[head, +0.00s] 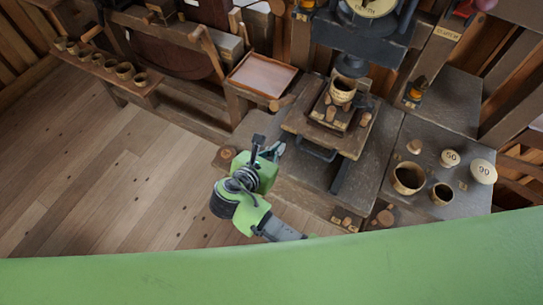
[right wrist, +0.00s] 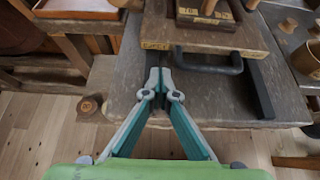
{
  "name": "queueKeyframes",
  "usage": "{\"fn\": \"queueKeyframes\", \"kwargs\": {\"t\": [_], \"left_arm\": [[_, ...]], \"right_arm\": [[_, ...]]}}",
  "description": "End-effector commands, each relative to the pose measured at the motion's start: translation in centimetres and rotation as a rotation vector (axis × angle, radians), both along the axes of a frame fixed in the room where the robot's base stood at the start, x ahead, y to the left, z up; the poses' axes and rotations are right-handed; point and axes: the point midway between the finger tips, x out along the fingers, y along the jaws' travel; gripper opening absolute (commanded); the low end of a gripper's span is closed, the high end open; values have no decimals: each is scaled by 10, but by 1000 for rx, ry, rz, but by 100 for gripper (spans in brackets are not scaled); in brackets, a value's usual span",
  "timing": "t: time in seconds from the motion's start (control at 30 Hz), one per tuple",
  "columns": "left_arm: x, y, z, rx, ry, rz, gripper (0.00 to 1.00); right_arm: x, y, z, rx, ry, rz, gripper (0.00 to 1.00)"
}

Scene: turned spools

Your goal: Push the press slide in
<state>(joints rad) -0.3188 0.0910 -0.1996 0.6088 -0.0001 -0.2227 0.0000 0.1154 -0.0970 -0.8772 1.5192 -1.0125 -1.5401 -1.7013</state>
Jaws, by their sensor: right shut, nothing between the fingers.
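The press slide (head: 296,122) is a wooden board with a dark bar handle (head: 318,154) on its front edge. It sticks out toward me from under the dark press (head: 352,43). A wooden block and a tan cup (head: 342,90) stand on it. In the right wrist view the slide (right wrist: 225,38) and its handle (right wrist: 208,69) are at the top. My right gripper (head: 267,147) is left of the handle in the head view. In the wrist view its fingers (right wrist: 160,80) are shut and empty, the tips close to the handle's left end; I cannot tell if they touch. My left gripper is out of view.
The grey bench (head: 380,160) carries two cups (head: 408,178) (head: 442,193) and round pieces marked 50 (head: 450,158) and 90 (head: 483,171) at right. A reddish tray (head: 262,76) stands left of the press. Wooden floor lies open at left.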

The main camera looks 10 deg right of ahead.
Motion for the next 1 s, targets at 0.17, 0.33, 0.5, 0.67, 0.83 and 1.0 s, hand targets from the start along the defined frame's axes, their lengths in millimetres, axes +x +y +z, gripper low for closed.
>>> {"fn": "queueKeyframes", "kwargs": {"t": [0.17, 0.33, 0.5, 0.67, 0.83, 1.0], "left_arm": [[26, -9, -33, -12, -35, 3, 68], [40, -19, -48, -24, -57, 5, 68], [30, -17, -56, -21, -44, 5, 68], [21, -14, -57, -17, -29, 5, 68], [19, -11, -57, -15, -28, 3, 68], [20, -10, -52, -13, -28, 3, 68]], "right_arm": [[20, -13, -20, 0, -4, 0, 0], [40, -27, -18, 0, -5, 1, 0], [50, -34, -16, 0, -3, 1, 0], [53, -36, -14, 0, -1, 2, 0], [53, -36, -13, 0, -1, 2, 0], [60, -41, -11, -2, -2, 1, 0]]}}
